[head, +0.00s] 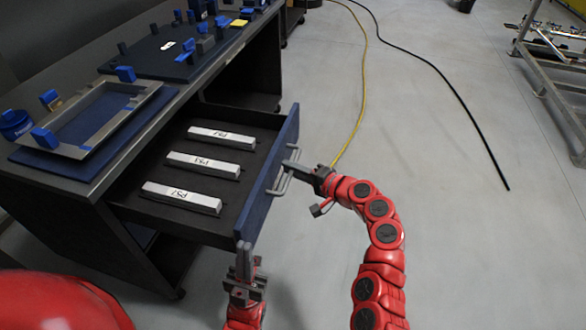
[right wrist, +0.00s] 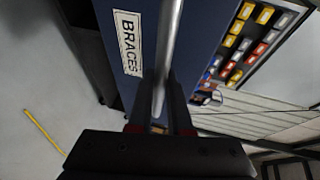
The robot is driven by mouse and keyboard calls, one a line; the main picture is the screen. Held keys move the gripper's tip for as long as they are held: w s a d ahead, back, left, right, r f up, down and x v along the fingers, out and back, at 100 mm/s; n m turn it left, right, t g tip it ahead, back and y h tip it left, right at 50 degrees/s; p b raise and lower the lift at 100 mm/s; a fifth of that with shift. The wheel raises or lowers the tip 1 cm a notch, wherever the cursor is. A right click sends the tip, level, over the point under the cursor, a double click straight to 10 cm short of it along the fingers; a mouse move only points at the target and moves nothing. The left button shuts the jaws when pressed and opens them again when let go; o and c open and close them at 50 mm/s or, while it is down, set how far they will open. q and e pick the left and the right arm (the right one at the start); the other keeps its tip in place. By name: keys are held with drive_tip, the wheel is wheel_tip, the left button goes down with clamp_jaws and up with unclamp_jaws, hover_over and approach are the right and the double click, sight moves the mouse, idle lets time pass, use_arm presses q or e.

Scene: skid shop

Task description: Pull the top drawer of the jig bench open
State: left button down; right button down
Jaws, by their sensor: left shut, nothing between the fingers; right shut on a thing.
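The jig bench (head: 75,185) stands at the left in the head view. Its top drawer (head: 175,228) is pulled out, with a blue front (head: 262,195) and a dark inside holding three labelled silver bars (head: 203,159). My right gripper (head: 293,166) is shut on the drawer's metal bar handle (head: 279,184). In the right wrist view the handle (right wrist: 170,45) runs between the fingers, beside a "BRACES" label (right wrist: 128,42) on the front. My left gripper (head: 244,258) is shut and empty, close to the drawer's near front corner; whether it touches cannot be told.
On the bench top lie a metal frame (head: 92,147) on a blue mat and a dark fixture plate (head: 150,62) with blue blocks. A yellow cable (head: 363,85) and a black cable (head: 440,75) lie on the floor. A metal rack (head: 545,85) stands far right. Floor in front of the drawer is clear.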

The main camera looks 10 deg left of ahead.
drive_tip(key=shift+s+a+f, duration=0.1)
drive_tip(key=shift+f, duration=0.05)
drive_tip(key=c, duration=0.8)
unclamp_jaws()
drive_tip(key=shift+c, duration=0.2)
drive_tip(key=p+v, duration=0.1)
drive_tip(key=v, duration=1.6)
drive_tip(key=shift+d, duration=0.2)
